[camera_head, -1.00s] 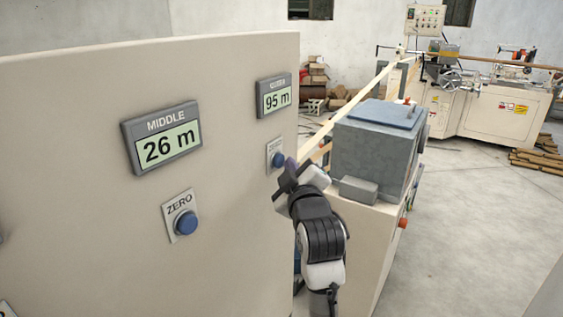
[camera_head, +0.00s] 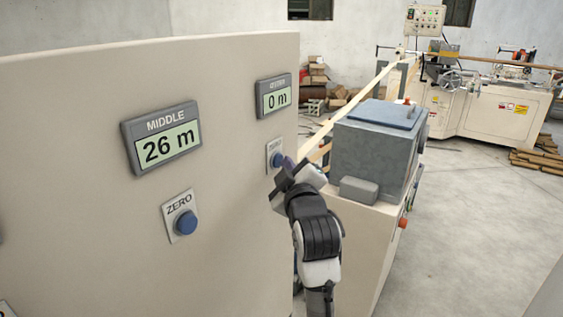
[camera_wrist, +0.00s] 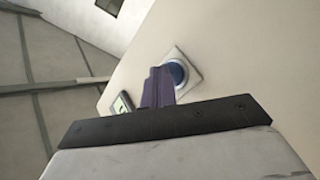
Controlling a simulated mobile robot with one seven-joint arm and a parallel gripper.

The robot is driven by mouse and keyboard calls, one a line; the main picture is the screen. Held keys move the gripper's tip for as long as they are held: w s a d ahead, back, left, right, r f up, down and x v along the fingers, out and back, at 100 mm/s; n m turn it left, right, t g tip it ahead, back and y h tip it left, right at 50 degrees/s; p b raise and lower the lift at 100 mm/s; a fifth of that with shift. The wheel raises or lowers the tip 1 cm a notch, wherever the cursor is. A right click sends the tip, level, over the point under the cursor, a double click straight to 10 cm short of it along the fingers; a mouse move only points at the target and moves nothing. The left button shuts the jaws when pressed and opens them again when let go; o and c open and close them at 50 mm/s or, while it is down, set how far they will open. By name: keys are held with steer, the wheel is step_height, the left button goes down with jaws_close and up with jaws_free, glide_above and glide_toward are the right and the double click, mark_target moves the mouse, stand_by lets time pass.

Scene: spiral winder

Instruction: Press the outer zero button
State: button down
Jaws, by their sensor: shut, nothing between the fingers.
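The outer zero button (camera_head: 277,159) is a blue round button on a pale plate, below the right-hand display (camera_head: 274,96), which reads 0 m. My gripper (camera_head: 288,163) is shut, with its fingertips at the right side of this button. In the wrist view the shut fingers (camera_wrist: 158,87) reach up to the blue button (camera_wrist: 176,73) and cover part of its left side. I cannot tell whether they touch it.
The MIDDLE display (camera_head: 161,138) reads 26 m, with its own blue zero button (camera_head: 186,222) below. A grey-blue machine box (camera_head: 375,150) stands close to the right of my arm. Open floor (camera_head: 480,230) lies further right.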

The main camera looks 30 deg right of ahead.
steer(key=shift+s, duration=0.1)
steer(key=shift+s+d, duration=0.25)
steer(key=shift+s, duration=0.35)
steer(key=shift+s+d+b, duration=0.25)
steer(key=shift+s+d, duration=0.1)
steer(key=shift+s, duration=0.45)
steer(key=shift+s+d+b, duration=0.3)
steer(key=shift+s, duration=0.45)
steer(key=shift+s+d+b, duration=0.25)
steer(key=shift+s+d, duration=0.1)
steer(key=shift+s, duration=0.45)
